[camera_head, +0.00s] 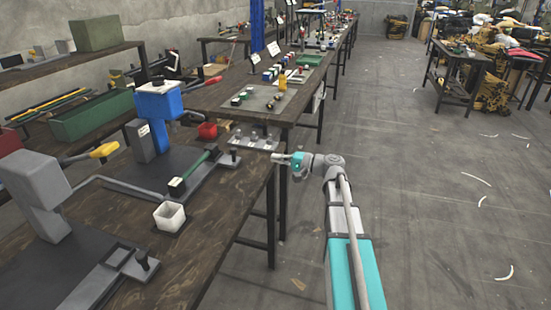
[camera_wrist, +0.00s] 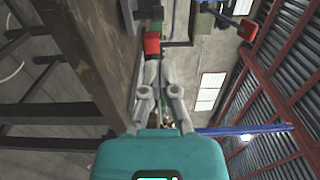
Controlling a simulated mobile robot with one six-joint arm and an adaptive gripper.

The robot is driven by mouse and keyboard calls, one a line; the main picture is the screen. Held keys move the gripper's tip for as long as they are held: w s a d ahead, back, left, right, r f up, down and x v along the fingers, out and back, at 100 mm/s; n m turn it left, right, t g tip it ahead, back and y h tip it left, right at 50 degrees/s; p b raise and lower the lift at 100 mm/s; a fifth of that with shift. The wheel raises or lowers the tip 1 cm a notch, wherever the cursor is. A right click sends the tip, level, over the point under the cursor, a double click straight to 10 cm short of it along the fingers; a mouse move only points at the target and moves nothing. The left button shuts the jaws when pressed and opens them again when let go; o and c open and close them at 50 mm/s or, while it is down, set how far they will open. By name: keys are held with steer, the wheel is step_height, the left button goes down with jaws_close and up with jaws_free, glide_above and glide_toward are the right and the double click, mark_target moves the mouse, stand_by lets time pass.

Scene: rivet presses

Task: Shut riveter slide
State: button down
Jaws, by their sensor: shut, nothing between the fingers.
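A blue rivet press (camera_head: 157,110) stands on a dark base on the wooden workbench. Its slide (camera_head: 205,178) points to the front right and ends in a black knob (camera_head: 229,153). A grey rivet press (camera_head: 40,190) stands nearer, at the left, with a framed slide plate (camera_head: 118,256) and a black knob (camera_head: 146,259). I cannot tell how far either slide stands out. My gripper (camera_head: 274,158) is shut and empty at the bench's right edge, right of the blue press's knob and apart from it. In the wrist view, its fingertips (camera_wrist: 153,58) are together below a red block (camera_wrist: 152,43).
A white cup (camera_head: 170,216) stands between the presses. A yellow-handled lever (camera_head: 104,150) juts from the grey press.

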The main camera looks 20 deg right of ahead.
steer(key=x, duration=1.2)
steer(key=shift+w+a, duration=0.15)
steer(key=shift+a, duration=0.1)
